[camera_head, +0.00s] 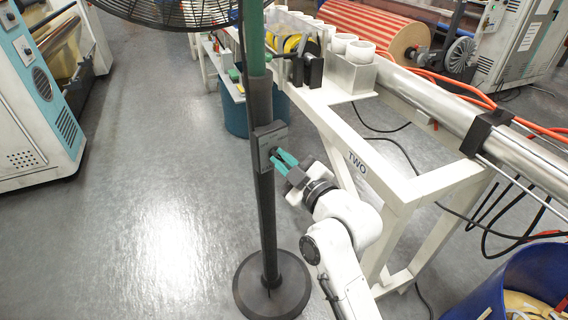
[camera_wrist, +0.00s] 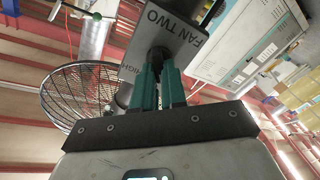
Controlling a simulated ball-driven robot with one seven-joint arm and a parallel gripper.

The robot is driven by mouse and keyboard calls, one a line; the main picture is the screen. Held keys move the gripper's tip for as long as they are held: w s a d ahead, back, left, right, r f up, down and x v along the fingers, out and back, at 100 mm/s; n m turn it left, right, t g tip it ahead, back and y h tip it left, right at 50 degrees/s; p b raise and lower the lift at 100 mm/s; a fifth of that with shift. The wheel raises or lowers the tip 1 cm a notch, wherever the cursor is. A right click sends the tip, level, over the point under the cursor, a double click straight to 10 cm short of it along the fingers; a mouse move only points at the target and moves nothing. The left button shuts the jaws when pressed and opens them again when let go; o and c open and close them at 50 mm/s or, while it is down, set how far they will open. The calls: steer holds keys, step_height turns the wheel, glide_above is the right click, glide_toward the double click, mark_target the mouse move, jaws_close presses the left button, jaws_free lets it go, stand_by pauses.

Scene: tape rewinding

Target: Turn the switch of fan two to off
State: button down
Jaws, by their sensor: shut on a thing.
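Fan two is a black stand fan with a dark pole (camera_head: 262,110), a round base (camera_head: 272,288) and a wire cage (camera_head: 170,10) at the top. A grey switch box (camera_head: 268,145) is fixed to the pole at mid height. In the wrist view the box (camera_wrist: 180,40) reads "FAN TWO", with a partly hidden "HIGH" mark. The dark switch knob (camera_wrist: 158,58) sits between my gripper's teal fingers. My gripper (camera_head: 278,160) is shut on the knob; it also shows in the wrist view (camera_wrist: 160,75). The fingers hide much of the knob and the lower box face.
A white frame table (camera_head: 420,186) marked "TWO" stands close to the right of my arm, with a metal roller and orange hoses above. A blue bin (camera_head: 520,285) is at the lower right. The grey floor (camera_head: 150,200) left of the pole is clear.

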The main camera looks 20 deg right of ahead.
stand_by(0.4)
steer(key=c, duration=1.2)
jaws_free()
steer(key=v, duration=1)
steer(key=shift+s+p, duration=0.35)
steer(key=shift+s, duration=0.05)
steer(key=shift+f, duration=0.1)
